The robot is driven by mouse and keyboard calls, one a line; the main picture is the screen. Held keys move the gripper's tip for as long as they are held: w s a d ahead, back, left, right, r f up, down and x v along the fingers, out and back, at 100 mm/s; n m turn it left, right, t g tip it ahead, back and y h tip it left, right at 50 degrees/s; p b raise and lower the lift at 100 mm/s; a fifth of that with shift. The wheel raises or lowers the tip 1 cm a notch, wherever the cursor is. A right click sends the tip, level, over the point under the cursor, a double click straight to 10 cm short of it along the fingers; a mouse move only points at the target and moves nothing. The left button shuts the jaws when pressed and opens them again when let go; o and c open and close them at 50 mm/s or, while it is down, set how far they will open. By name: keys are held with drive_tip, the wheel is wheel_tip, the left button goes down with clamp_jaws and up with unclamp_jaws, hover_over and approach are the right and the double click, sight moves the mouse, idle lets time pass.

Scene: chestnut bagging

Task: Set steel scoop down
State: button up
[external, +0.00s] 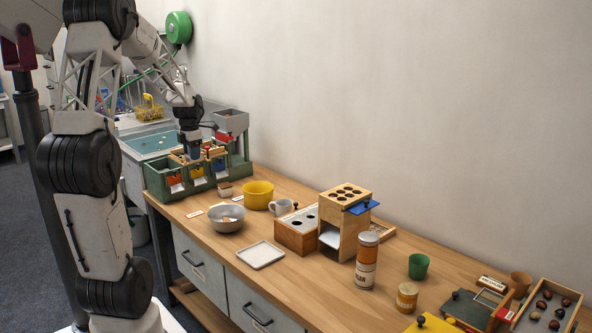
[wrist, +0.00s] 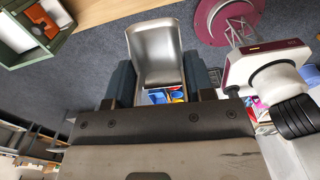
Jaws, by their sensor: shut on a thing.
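The steel scoop (wrist: 155,55) fills the upper middle of the wrist view, its hollow pan pointing away from my gripper. My gripper (wrist: 160,88) is shut on the scoop, with a dark finger on each side of it. The scoop's handle is hidden by the gripper body. In the external view my gripper (external: 192,150) is at the back left, over the green bin station (external: 160,188). The scoop is too small or hidden there to make out, and I cannot tell its height above the station.
A wooden box (external: 345,225) stands mid-bench.

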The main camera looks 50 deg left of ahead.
drive_tip(key=shift+n, duration=0.4)
drive_tip(key=s+f, duration=0.1)
drive_tip(key=f, duration=0.6)
drive_tip(key=a+f, duration=0.1)
drive_tip(key=f, duration=0.7)
drive_tip(key=s+f, duration=0.1)
drive_tip(key=f, duration=0.7)
drive_tip(key=shift+s+a, duration=0.2)
drive_tip(key=shift+s, duration=0.15)
drive_tip(key=shift+w+a, duration=0.1)
hover_over(203, 208)
drive_tip(key=shift+a+f, duration=0.1)
drive_tip(key=shift+f, duration=0.55)
drive_tip(key=shift+f, duration=1.75)
drive_tip(key=shift+f, duration=0.1)
drive_tip(key=o, duration=0.9)
